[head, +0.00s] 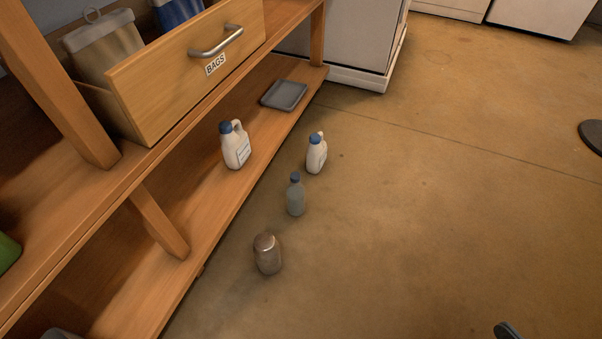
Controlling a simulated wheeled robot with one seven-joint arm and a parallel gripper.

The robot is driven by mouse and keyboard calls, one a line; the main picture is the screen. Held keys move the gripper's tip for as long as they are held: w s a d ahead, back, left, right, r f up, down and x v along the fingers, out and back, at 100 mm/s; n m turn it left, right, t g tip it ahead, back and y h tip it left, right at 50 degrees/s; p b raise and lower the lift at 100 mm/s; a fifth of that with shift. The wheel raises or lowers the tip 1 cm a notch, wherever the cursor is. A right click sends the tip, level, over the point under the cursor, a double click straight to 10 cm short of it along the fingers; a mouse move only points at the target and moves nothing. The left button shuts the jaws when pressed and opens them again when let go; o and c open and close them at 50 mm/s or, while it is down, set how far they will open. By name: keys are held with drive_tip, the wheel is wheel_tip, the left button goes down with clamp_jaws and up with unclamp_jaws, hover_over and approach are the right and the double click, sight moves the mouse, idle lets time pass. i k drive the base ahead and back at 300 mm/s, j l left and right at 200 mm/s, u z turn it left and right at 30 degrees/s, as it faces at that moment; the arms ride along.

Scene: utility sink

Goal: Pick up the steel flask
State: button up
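A shiny brownish-grey metal vessel (268,254), which looks like the steel flask, stands upright on the concrete floor, close to the front edge of the lower shelf. A slimmer grey-blue bottle (295,197) with a blue cap stands on the floor just behind it, apart from it. My gripper cannot be made out in the head view. A small dark piece (507,331) pokes in at the bottom edge, right of centre; I cannot tell whether it is part of me.
A white blue-capped jug (316,154) stands on the floor behind the bottle. A similar jug (236,146) and a grey tray (285,95) are on the lower wooden shelf (205,215). A drawer (190,75) labelled BAGS juts out above.

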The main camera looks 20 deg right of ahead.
sight(266, 252)
drive_tip(key=i+j+u, duration=0.1)
drive_tip(key=i+u, duration=0.45)
drive_tip(key=u, duration=0.3)
